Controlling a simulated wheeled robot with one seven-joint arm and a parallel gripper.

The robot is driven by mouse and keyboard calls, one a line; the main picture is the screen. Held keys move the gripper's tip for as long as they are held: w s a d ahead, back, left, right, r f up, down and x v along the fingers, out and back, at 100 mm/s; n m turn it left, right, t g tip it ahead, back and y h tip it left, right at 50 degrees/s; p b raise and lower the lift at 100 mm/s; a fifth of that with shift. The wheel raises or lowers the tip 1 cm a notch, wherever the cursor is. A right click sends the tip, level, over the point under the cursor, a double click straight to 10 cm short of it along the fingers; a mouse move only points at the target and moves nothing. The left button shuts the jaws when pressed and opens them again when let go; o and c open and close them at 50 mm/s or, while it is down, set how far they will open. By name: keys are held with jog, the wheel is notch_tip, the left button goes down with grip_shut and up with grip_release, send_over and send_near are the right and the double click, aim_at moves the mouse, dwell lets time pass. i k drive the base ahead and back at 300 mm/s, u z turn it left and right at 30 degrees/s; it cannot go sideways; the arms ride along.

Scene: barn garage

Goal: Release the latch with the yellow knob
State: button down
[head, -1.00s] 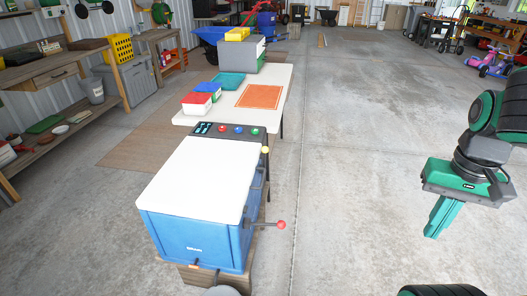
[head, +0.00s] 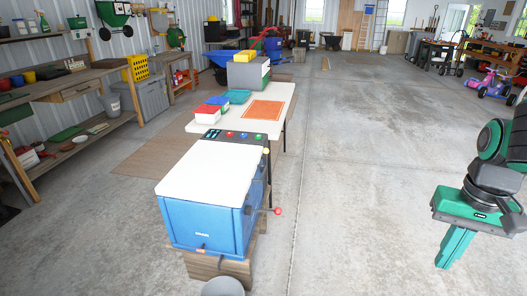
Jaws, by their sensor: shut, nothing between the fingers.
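The yellow knob (head: 266,151) is a small ball at the upper right edge of a blue box (head: 208,227) with a white lid (head: 217,172). The lid lies flat on the box. The latch under the yellow knob is too small to make out. A lever with a red knob (head: 277,210) sticks out from the box's right side. My gripper (head: 453,256) is green, points down, and hangs over open floor well to the right of the box. Its fingers are together and hold nothing.
Behind the lid is a dark panel (head: 234,134) with several coloured buttons. A white table (head: 283,107) behind it holds bins and an orange mat (head: 263,110). A grey round object (head: 222,287) stands at the box's front. Concrete floor (head: 350,200) between box and gripper is clear.

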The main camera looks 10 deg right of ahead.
aim_at(266, 150)
jog(key=u, duration=0.3)
jog(key=i, duration=1.3)
jog(key=z, duration=0.15)
